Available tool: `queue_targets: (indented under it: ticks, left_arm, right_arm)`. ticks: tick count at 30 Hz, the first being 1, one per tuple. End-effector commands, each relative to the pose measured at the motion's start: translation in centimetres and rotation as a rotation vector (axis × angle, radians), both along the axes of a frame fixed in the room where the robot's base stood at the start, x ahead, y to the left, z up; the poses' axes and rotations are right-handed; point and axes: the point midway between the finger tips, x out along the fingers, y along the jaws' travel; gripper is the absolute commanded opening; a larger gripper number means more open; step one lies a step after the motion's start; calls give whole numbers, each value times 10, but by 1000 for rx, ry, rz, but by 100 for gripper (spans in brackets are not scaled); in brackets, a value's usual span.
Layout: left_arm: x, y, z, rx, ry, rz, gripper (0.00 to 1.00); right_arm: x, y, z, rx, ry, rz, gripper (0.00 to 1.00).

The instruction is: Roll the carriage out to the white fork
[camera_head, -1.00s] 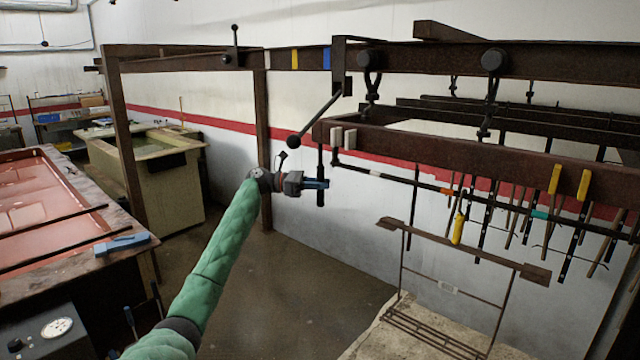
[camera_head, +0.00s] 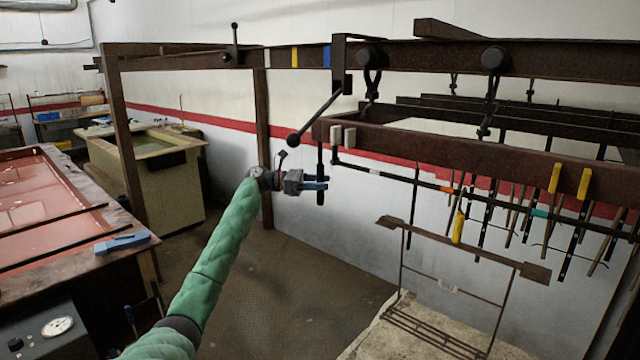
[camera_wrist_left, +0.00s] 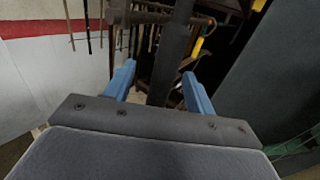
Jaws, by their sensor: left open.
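The carriage is a rusty brown beam (camera_head: 430,143) hung by hooks from two black rollers (camera_head: 370,58) on the overhead rail (camera_head: 430,58). Black rods and yellow-handled pieces hang below it. A dark upright handle (camera_head: 320,158) hangs at its left end, beside two pale blocks (camera_head: 342,136). My left gripper (camera_head: 316,183) is open, its blue fingers at the handle's lower part. In the left wrist view the dark bar (camera_wrist_left: 174,50) passes between the spread fingers (camera_wrist_left: 160,85). I cannot make out a white fork. My right gripper is not in view.
A black bracket (camera_head: 339,65) with a ball-ended lever (camera_head: 293,140) hangs left of the rollers. The rail carries yellow (camera_head: 294,58) and blue (camera_head: 327,57) bands. A post (camera_head: 262,150) stands behind my arm. A red-topped tank (camera_head: 50,205) is at left; open floor lies between.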

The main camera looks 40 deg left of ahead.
Motion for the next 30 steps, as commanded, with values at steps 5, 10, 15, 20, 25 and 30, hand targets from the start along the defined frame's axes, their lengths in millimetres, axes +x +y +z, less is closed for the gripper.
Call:
queue_targets:
  ticks: [5,10,15,20,25,30]
  left_arm:
    - [-4,7,0,1,1,1,55]
    - [-10,15,-1,1,1,1,55]
    - [-15,23,0,1,1,1,55]
    - [-20,30,0,0,0,0,55]
    - [-25,39,0,0,0,1,55]
    - [-31,47,0,1,1,1,55]
  right_arm:
    - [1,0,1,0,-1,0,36]
    - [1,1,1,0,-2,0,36]
    - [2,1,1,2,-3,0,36]
    - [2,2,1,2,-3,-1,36]
    - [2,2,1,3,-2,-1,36]
    - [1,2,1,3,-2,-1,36]
